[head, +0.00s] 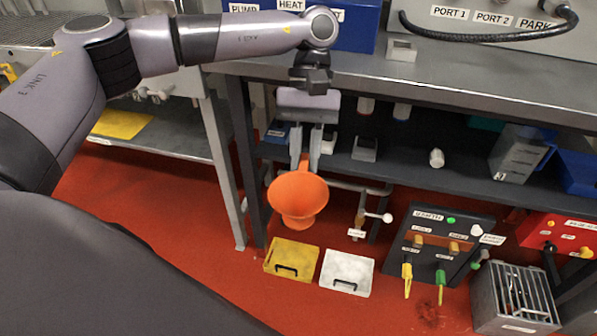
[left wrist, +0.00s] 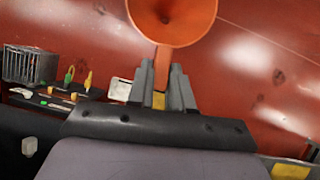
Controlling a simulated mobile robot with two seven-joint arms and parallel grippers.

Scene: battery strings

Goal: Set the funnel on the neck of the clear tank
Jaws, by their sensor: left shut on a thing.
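An orange funnel (head: 298,197) hangs in the air in the head view, its wide mouth facing up toward the camera. My left gripper (head: 307,163) is shut on the funnel's handle, above the rim. In the left wrist view the fingers (left wrist: 161,90) pinch the orange handle, and the funnel's bowl (left wrist: 172,18) shows at the top edge. No clear tank can be made out in either view. My right gripper is not in view.
A steel workbench (head: 470,75) with a dark lower shelf (head: 420,172) stands behind my gripper. A black control panel (head: 437,243) and a metal cage (head: 513,298) stand right.

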